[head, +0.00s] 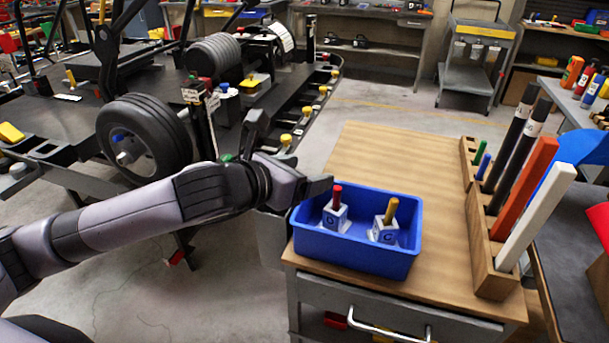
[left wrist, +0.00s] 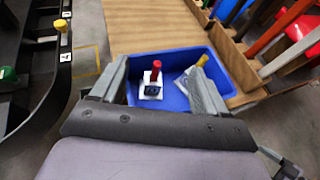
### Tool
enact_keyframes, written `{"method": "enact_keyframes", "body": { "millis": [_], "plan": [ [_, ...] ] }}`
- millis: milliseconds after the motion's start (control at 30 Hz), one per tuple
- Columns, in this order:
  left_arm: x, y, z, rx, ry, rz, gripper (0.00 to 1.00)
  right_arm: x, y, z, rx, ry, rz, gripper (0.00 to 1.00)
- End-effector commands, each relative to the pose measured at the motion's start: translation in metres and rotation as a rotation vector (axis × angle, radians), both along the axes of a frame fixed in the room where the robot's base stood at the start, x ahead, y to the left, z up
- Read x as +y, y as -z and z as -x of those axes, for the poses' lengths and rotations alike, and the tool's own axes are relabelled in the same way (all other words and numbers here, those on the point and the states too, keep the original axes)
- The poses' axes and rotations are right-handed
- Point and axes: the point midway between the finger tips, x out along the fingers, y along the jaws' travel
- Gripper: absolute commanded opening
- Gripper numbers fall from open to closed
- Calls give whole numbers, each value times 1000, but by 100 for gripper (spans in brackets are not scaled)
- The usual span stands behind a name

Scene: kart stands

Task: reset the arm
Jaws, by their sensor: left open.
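My left arm reaches in from the left in the head view. Its gripper (head: 320,186) is at the left rim of a blue bin (head: 350,252). In the left wrist view my left gripper (left wrist: 157,66) is open, its two fingers apart over the bin (left wrist: 180,132), with nothing held between them. A white block with a red peg (head: 336,212) stands in the bin; it shows between the fingers in the wrist view (left wrist: 152,86). A white block with a yellow peg (head: 384,230) stands to its right, partly hidden by a finger in the wrist view. My right gripper is not in view.
The bin sits on a wooden-topped cabinet (head: 385,150). A wooden rack (head: 480,240) with upright coloured bars and pegs stands along its right side. A kart with a black wheel (head: 143,138) is on the left. The cabinet top behind the bin is clear.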

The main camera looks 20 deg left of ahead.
Motion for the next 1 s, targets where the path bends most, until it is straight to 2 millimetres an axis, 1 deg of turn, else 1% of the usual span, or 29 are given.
{"method": "enact_keyframes", "body": {
  "millis": [500, 633, 767, 900, 1000],
  "plan": [
    [1, -1, 0, 0, -1, 0, 74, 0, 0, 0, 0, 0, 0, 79],
    [-3, 4, 3, 26, -16, 41, 74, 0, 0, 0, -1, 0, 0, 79],
    [-13, 22, 17, 135, -92, 210, 74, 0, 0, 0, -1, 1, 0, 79],
    [-23, 49, 41, 321, -260, 506, 74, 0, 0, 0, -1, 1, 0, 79],
    [-24, 68, 59, 457, -416, 728, 74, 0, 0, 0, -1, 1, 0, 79]
  ]
}}
